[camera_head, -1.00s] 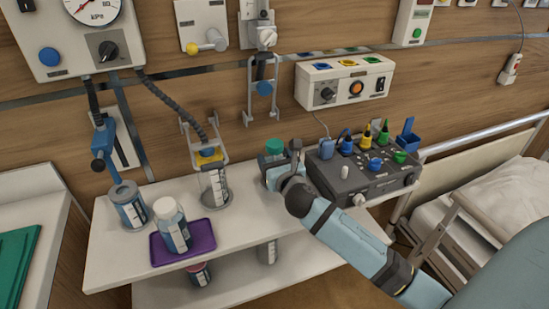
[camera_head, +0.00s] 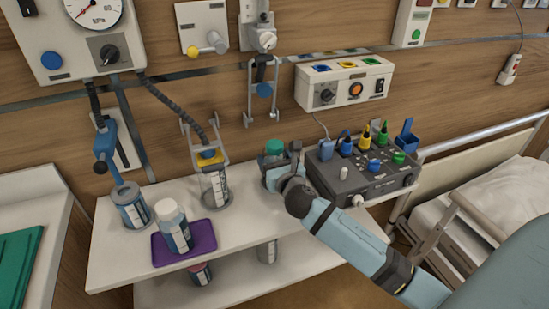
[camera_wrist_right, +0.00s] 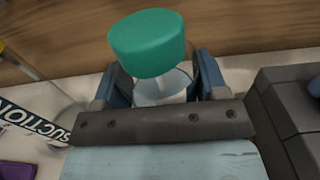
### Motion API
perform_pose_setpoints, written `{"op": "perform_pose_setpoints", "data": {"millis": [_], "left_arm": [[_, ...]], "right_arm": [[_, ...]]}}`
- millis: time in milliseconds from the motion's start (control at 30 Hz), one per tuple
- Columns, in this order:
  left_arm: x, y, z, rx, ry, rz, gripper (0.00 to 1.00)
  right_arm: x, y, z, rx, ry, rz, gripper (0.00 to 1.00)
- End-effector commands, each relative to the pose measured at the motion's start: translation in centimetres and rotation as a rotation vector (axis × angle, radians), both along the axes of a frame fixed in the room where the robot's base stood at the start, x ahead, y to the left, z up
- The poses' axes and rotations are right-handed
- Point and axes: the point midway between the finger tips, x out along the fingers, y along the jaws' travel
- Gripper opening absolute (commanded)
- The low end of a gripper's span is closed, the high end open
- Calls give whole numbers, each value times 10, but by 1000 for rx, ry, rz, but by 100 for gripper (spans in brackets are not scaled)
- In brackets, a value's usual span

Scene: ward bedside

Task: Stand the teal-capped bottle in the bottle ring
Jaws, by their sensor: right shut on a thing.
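The teal-capped bottle shows its cap (camera_head: 274,146) above the right end of the white shelf, just left of the dark grey device. In the right wrist view, the teal cap (camera_wrist_right: 147,42) stands above a clear body (camera_wrist_right: 160,90) between the two blue-grey fingers. My right gripper (camera_head: 272,167) is shut on this bottle, which looks about upright. Its lower part is hidden by the gripper, so I cannot tell whether it touches the shelf. An empty wire bracket with a blue knob (camera_head: 264,90) hangs on the wall; I cannot tell whether it is the bottle ring. My left gripper is not in view.
The white shelf (camera_head: 120,255) carries a yellow-topped canister (camera_head: 214,186), a blue-labelled canister (camera_head: 130,206), and a white-capped bottle (camera_head: 174,228) on a purple tray (camera_head: 205,240). The dark grey device (camera_head: 350,183) with coloured plugs is close right of my gripper. Bare shelf lies in front.

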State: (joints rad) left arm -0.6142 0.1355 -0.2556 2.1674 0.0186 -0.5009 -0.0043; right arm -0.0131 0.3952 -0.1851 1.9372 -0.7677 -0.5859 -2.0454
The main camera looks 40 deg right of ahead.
Motion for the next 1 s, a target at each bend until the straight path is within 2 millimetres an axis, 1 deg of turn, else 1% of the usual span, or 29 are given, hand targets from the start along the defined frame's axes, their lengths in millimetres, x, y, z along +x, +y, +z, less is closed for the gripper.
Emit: {"op": "perform_pose_setpoints", "data": {"millis": [967, 1000], "left_arm": [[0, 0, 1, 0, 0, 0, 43], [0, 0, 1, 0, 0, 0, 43]], "right_arm": [[0, 0, -2, -1, -1, 0, 34], [0, 0, -2, -1, -1, 0, 76]]}}
